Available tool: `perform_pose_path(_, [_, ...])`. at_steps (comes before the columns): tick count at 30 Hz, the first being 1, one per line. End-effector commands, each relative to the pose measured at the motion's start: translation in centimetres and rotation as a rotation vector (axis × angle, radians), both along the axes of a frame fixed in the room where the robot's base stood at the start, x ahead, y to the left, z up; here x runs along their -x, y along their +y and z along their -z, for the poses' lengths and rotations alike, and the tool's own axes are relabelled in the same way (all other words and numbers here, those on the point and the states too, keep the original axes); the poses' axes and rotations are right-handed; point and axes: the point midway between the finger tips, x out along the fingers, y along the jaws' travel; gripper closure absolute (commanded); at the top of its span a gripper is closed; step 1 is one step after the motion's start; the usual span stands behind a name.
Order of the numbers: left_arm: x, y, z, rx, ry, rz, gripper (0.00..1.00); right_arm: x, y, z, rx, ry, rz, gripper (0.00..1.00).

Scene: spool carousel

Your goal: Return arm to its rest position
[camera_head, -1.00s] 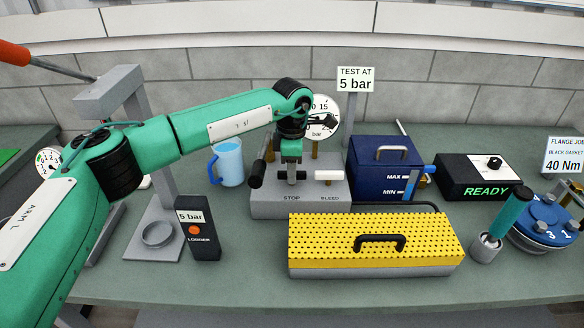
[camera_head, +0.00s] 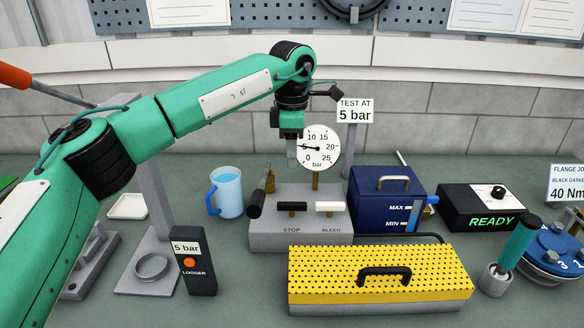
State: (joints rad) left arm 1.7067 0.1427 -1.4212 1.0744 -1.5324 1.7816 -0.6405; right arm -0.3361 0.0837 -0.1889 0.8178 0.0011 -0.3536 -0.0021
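My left gripper (camera_head: 291,150) hangs from the green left arm, pointing down, above the grey valve block (camera_head: 300,233). It is clear of the block, in front of the left edge of the round pressure gauge (camera_head: 318,148). Its fingers are small and seen edge-on, so I cannot tell whether they are open or shut. The block carries a black lever (camera_head: 256,205) on the left, a black STOP handle (camera_head: 291,207) and a white BLEED handle (camera_head: 330,207). My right gripper is not in view.
A blue mug (camera_head: 227,190) stands left of the block. A black logger (camera_head: 192,262) stands front left. A yellow perforated cover (camera_head: 400,265) with a black handle lies in front. A blue box (camera_head: 387,192) and a black READY box (camera_head: 480,207) stand to the right.

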Motion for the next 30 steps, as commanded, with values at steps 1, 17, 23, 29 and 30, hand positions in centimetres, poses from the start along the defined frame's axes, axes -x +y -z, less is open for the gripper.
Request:
perform_pose_path(1, [0.0, 0.0, -0.2, 0.000, 0.000, 0.000, 0.64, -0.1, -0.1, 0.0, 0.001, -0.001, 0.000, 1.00])
perform_pose_path(17, [0.0, 0.0, -3.4, 0.000, 0.000, 0.000, 0.64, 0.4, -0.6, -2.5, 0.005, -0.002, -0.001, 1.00])
perform_pose_path(23, [0.0, 0.0, -6.4, 0.000, 0.001, 0.000, 0.64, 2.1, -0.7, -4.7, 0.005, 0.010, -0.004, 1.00])
perform_pose_path(29, [0.0, 0.0, -8.3, 0.000, 0.001, 0.000, 0.64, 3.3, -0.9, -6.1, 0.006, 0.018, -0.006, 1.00])
perform_pose_path(30, [0.0, 0.0, -8.6, 0.000, 0.001, 0.000, 0.64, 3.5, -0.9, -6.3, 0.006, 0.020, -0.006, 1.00])
